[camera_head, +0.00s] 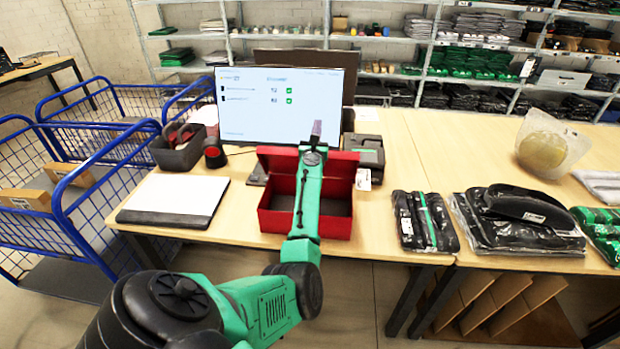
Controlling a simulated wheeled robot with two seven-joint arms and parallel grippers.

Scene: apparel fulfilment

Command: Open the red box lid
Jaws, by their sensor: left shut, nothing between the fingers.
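The red box (335,220) stands on the table in front of the monitor. Its lid (343,163) is raised at the back and leans upright, and the dark inside of the box shows. My left arm reaches across the middle of the box from the front and hides part of it. My left gripper (316,129) is shut and empty, with its tip above the lid's top edge and in front of the screen. Whether it touches the lid cannot be told. My right gripper is not in view.
A monitor (255,105) stands behind the box. A white pad (178,192) and a dark bin (172,152) lie to the left. A black device (368,152) is behind right. Packaged garments (515,222) cover the right table. Blue wire carts (75,225) stand left.

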